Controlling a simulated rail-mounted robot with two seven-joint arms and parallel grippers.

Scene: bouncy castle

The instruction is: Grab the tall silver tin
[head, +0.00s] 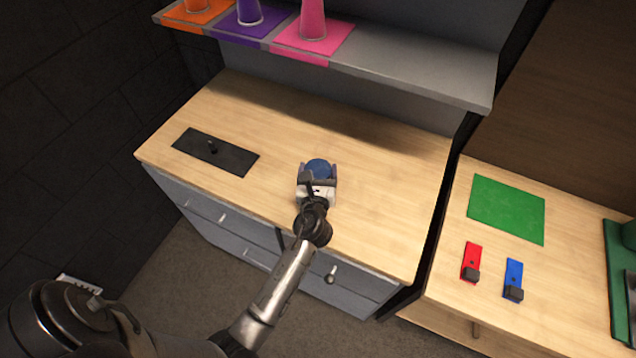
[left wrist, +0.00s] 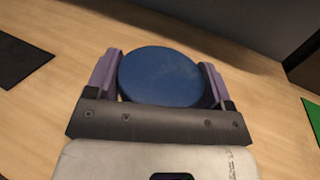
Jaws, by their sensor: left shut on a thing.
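A round thing with a flat blue top (head: 319,166) stands on the wooden counter (head: 385,170), near its middle. I see it from above, so its sides and height are hidden and no silver shows. My left gripper (head: 317,177) is shut on it, with one purple-grey finger on each side. In the left wrist view the blue top (left wrist: 160,76) fills the space between the fingers of the left gripper (left wrist: 160,85). I cannot tell whether it touches the counter. My right gripper is not in view.
A black plate with a small knob (head: 215,151) lies left on the counter. A shelf (head: 420,70) above the back holds orange, purple and pink cones on mats. On the right table lie a green mat (head: 507,208), a red piece (head: 471,261) and a blue piece (head: 513,279).

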